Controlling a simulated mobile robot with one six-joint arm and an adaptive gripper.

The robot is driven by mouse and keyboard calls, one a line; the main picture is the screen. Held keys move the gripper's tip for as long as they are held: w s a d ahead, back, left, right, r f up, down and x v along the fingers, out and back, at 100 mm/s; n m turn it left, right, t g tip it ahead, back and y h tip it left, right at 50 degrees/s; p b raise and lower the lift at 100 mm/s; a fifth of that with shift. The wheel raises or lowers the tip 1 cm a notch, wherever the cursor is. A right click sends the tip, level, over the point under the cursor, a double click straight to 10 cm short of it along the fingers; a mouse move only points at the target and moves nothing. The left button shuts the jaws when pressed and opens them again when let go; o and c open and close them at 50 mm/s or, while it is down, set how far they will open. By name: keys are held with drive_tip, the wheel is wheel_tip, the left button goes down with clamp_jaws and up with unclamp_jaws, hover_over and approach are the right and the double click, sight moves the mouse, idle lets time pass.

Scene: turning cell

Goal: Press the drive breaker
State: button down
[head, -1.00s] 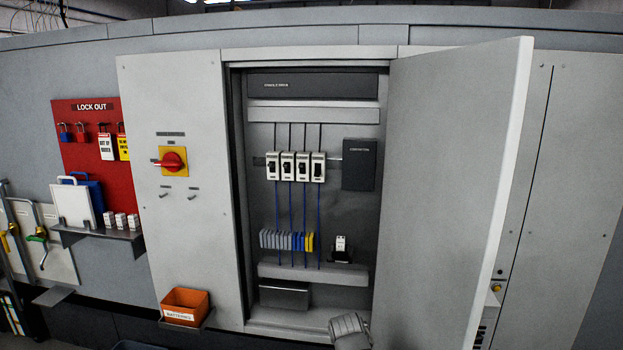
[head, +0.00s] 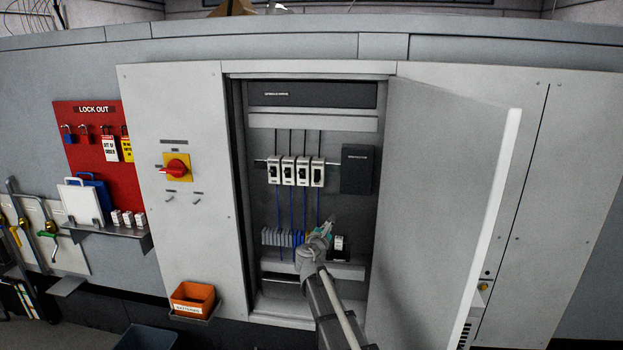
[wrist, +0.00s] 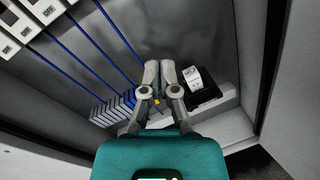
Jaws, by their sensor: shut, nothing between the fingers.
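A row of several white breakers with black levers (head: 288,171) sits on a rail inside the open cabinet. Their labels are too small to read, so I cannot tell which is the drive breaker. In the wrist view, part of the row (wrist: 46,10) shows at the top left, with "OFF" on one breaker. My gripper (head: 327,228) is inside the cabinet opening, below the right end of the row and apart from it. In the wrist view its fingertips (wrist: 161,66) are together and empty, left of a small white block.
Terminal blocks (head: 274,237) and a white block on a black base (head: 338,242) are close to my gripper. Blue wires (wrist: 97,43) run down from the breakers. A dark box (head: 357,169) is right of the row. The open door (head: 440,190) bounds the right side.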

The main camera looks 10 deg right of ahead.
drive_tip(key=w+a+r+n+t+y+p, duration=0.1)
drive_tip(key=w+a+r+n+t+y, duration=0.1)
drive_tip(key=n, duration=0.4)
wheel_tip(320, 180, up, 2)
drive_tip(key=shift+w+a+r+n, duration=0.15)
drive_tip(key=shift+w+a+n, duration=0.15)
drive_tip(key=shift+w+a, duration=0.75)
drive_tip(key=shift+s+a, duration=0.1)
drive_tip(key=shift+a, duration=0.05)
